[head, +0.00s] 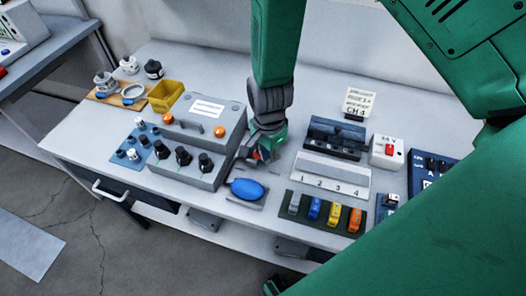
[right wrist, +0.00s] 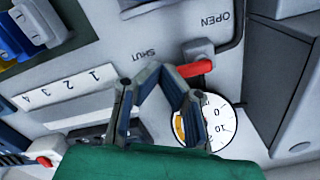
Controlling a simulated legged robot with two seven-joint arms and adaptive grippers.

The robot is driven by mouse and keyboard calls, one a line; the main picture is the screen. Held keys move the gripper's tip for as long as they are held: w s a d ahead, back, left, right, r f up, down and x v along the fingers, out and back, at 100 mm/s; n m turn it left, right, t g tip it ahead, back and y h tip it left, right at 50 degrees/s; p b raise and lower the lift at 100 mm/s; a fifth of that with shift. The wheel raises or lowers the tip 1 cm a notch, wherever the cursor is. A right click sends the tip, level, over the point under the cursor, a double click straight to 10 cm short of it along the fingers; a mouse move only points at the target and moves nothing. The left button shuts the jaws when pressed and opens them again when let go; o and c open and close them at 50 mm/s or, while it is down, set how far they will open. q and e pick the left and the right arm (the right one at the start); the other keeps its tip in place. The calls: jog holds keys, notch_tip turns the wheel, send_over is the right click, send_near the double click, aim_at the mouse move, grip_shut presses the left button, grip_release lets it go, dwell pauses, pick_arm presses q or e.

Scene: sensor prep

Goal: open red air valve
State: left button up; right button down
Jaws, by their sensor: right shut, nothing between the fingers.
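The red valve handle (right wrist: 196,69) sits on a grey hub (right wrist: 199,50) on a light panel marked OPEN (right wrist: 215,20) and SHUT (right wrist: 145,54). In the right wrist view the handle's free end points left, on the SHUT side. My right gripper (right wrist: 163,72) is shut and empty, its fingertips close beside that free end; I cannot tell whether they touch. A round gauge (right wrist: 217,122) is partly behind one finger. In the head view my right gripper (head: 260,153) is low over the bench and largely hides the valve. My left gripper is not in view.
Left of the gripper stands a grey control box (head: 205,125) with black knobs. A blue oval object (head: 247,188) lies in front. To the right are a numbered strip (head: 330,176), a rack of coloured clips (head: 322,212) and a red-switch box (head: 388,151).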

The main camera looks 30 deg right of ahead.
jog(key=shift+a+r, duration=0.2)
jog(key=shift+a, duration=1.05)
jog(key=shift+d+f, duration=0.1)
jog(key=shift+d, duration=0.55)
jog(key=shift+a+p, duration=0.2)
jog(key=shift+p, duration=0.2)
jog(key=shift+a, duration=0.95)
jog(key=shift+d, duration=0.25)
jog(key=shift+w+p, duration=0.1)
jog(key=shift+p, duration=0.2)
jog(key=shift+a, duration=0.75)
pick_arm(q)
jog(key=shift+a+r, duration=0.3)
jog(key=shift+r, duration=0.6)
pick_arm(e)
jog(key=shift+w+d, duration=0.1)
jog(key=shift+w, duration=0.2)
